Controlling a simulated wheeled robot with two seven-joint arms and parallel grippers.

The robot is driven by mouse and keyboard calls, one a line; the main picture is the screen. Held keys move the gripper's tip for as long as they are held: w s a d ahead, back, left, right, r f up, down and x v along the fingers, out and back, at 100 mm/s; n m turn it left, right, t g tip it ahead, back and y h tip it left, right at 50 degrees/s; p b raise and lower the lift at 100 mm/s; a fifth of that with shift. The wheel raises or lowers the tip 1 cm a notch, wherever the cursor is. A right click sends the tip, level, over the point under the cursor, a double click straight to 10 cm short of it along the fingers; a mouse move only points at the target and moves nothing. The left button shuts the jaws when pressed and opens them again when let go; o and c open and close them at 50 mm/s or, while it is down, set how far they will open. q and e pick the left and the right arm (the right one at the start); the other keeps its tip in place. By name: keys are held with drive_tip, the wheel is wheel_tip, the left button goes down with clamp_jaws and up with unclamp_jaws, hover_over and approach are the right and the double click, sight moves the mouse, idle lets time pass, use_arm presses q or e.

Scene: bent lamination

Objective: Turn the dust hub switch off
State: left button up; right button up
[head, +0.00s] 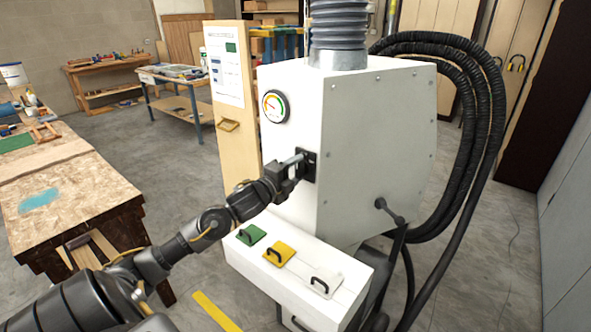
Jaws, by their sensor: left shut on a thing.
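The dust hub (375,135) is a large white cabinet with a grey corrugated duct on top and a round gauge (275,106) on its front. Its switch (309,166) is a small dark plate on the front face, below and right of the gauge. My left gripper (296,168) reaches in from the left and is shut on the switch's lever, right in front of the plate. The gripper hides most of the lever, so I cannot tell its position. My right gripper is not in view.
A white ledge (336,305) below the switch carries green (251,235), yellow (279,253) and white (325,283) plates with black handles. Black hoses (480,110) loop at the right. A wooden workbench (75,190) stands at the left. The grey floor at the right is clear.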

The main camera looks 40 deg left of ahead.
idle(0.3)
use_arm(q)
drive_tip(key=o, duration=1)
drive_tip(key=s+b, duration=0.3)
drive_tip(key=s, duration=0.8)
drive_tip(key=shift+d, duration=0.1)
